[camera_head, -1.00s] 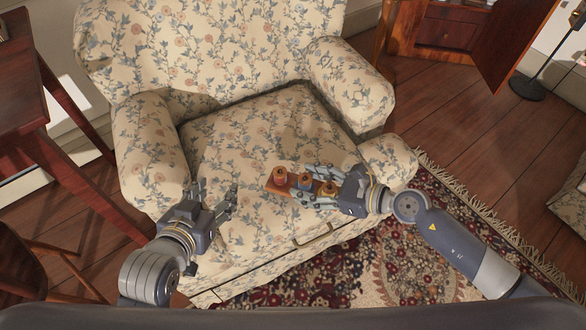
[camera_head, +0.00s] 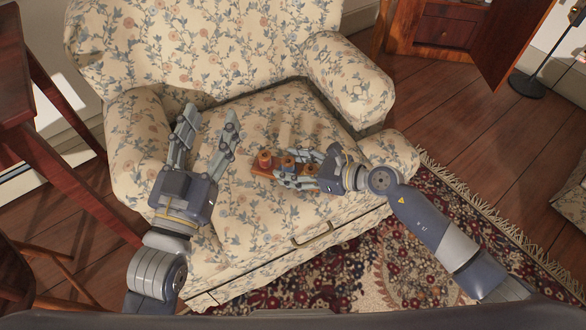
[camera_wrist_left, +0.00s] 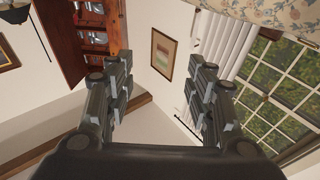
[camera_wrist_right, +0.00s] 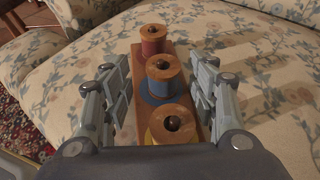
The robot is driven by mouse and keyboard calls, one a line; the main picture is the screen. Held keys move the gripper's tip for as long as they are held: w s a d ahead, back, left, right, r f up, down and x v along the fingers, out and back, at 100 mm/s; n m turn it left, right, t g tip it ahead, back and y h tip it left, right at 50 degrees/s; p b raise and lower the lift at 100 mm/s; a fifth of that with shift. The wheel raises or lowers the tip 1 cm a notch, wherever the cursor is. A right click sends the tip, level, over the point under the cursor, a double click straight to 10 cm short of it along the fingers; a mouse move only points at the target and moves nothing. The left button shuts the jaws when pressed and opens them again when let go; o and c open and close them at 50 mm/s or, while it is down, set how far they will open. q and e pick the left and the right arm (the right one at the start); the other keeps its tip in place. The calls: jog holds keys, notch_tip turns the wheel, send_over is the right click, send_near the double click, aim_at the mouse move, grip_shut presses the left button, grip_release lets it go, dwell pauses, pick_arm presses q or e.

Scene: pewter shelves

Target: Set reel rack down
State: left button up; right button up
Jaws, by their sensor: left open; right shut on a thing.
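The reel rack (camera_head: 264,171) is a brown wooden board carrying wooden-topped reels on pegs. In the right wrist view the rack (camera_wrist_right: 196,84) shows a red reel (camera_wrist_right: 153,40), a blue reel (camera_wrist_right: 163,78) and a yellow-based reel (camera_wrist_right: 172,125). My right gripper (camera_head: 290,172) is shut on the rack, its fingers along both sides, over the armchair seat. I cannot tell whether the rack touches the cushion. My left gripper (camera_head: 208,118) is open and empty, raised at the left of the seat. Its fingers (camera_wrist_left: 160,85) show apart in the left wrist view.
The floral armchair (camera_head: 265,120) has raised arms on both sides and a tall back. Its seat is clear around the rack. A dark wooden table (camera_head: 30,110) stands at left, and a patterned rug (camera_head: 350,255) lies in front.

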pick_arm(q)
jog(key=shift+s+r+t, duration=0.2)
jog(key=shift+r+t, duration=0.3)
jog(key=shift+r, duration=0.3)
pick_arm(e)
jog(key=shift+f, duration=0.15)
jog(key=shift+f, duration=0.1)
jog(key=o, duration=1.6)
jog(key=shift+f, duration=0.1)
pick_arm(q)
jog(key=shift+s+r, duration=0.1)
jog(key=shift+r, duration=0.15)
pick_arm(e)
jog(key=shift+o, duration=0.2)
